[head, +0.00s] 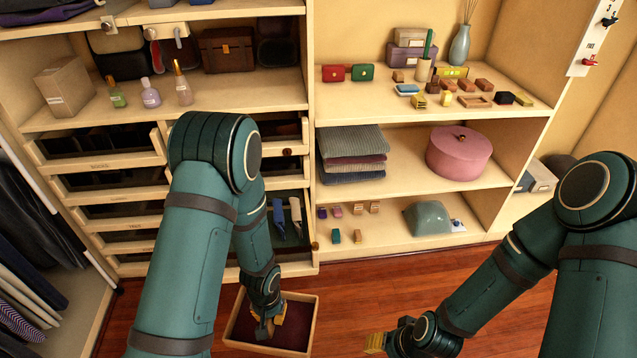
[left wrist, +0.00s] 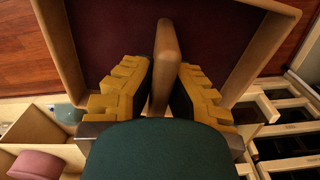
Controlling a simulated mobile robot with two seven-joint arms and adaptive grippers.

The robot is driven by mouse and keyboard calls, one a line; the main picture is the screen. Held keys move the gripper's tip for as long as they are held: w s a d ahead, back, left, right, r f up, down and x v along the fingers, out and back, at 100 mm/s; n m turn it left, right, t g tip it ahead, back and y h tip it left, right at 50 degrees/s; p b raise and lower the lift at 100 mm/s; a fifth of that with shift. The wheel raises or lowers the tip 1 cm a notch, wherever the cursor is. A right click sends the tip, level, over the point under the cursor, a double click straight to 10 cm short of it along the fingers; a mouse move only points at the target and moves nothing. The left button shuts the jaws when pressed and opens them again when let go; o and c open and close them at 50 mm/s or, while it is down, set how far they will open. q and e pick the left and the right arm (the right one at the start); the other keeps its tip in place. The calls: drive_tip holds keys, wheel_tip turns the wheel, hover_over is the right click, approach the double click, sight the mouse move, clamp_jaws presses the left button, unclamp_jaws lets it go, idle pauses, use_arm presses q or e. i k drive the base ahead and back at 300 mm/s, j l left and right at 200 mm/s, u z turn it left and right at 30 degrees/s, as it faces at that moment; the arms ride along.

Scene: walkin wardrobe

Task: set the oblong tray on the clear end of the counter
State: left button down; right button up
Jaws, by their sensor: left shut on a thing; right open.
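The oblong tray (head: 312,322) has a light wooden rim and a dark red floor. It is low in the head view, over the wooden floor, and fills much of the left wrist view (left wrist: 225,30). My left gripper (head: 268,324) is shut on the tray's raised wooden middle bar (left wrist: 166,60), with a yellow finger on each side. The tray looks empty otherwise. My right gripper (head: 377,343) is open and empty, right of the tray. The counter surface (head: 262,93) is bare on its right part, beyond the perfume bottles; the right-hand surface (head: 352,103) has a bare front left area.
Perfume bottles (head: 150,93) and a cardboard box (head: 65,88) stand on the left counter. Several small boxes (head: 475,90) crowd the right surface. Open drawers (head: 95,150) jut out at left. Folded sweaters (head: 353,153) and a pink round box (head: 459,152) fill a lower shelf.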

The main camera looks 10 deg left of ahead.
sight(365, 106)
drive_tip(key=i+l, duration=0.5)
drive_tip(key=i, duration=0.25)
drive_tip(key=i+l, duration=0.55)
drive_tip(key=l, duration=0.2)
drive_tip(key=j+u, duration=0.05)
